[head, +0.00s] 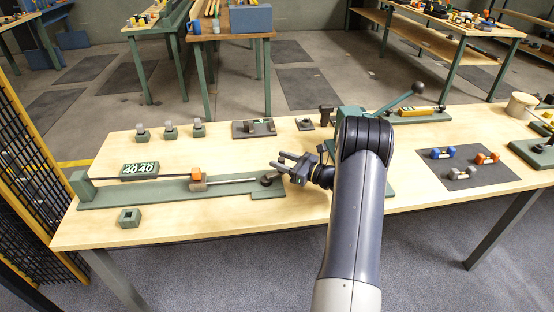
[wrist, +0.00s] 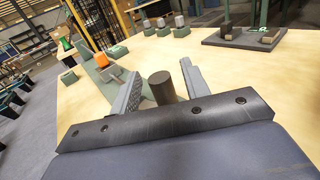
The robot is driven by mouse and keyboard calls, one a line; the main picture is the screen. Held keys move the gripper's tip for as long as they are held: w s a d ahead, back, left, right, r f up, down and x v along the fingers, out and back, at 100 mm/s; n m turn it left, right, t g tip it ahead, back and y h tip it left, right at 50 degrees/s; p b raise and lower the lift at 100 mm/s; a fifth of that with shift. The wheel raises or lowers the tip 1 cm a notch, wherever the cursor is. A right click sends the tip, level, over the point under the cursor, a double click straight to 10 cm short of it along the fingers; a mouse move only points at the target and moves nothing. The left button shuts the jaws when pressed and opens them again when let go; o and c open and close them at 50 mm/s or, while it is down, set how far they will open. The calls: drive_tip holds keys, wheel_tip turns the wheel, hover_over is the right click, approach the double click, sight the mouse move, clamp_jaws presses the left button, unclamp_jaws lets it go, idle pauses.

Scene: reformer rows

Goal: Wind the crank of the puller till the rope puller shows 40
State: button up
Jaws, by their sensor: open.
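The rope puller's long green base (head: 140,193) lies on the front left of the wooden table. Its carriage with an orange top (head: 196,178) sits on the rod near the middle; the orange top also shows in the wrist view (wrist: 101,61). A green display (head: 140,169) behind it has two white readings that look like 40 and 40. The dark crank (head: 267,180) is at the base's right end. My gripper (head: 281,163) is open beside the crank. In the wrist view the crank's dark upright knob (wrist: 161,88) stands between the parted fingers; contact cannot be told.
Three small grey-topped blocks (head: 170,131) stand behind the puller. A small green square holder (head: 129,217) is in front of it. A lever device (head: 405,98) and a dark mat (head: 465,170) with small dumbbell-shaped pieces are to the right. A yellow-edged mesh fence (head: 30,180) borders the left.

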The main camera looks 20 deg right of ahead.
drive_tip(key=v, duration=0.8)
drive_tip(key=shift+s+d+r+b, duration=0.1)
drive_tip(key=shift+s+d+b, duration=0.15)
drive_tip(key=shift+b, duration=0.1)
drive_tip(key=shift+a, duration=0.15)
drive_tip(key=p+x, duration=0.1)
drive_tip(key=x, duration=1)
drive_tip(key=shift+s+m+t+h+p, duration=0.3)
drive_tip(key=shift+m+h+p, duration=0.1)
drive_tip(key=shift+h+p, duration=0.25)
drive_tip(key=shift+m+h, duration=0.3)
drive_tip(key=shift+h, duration=0.05)
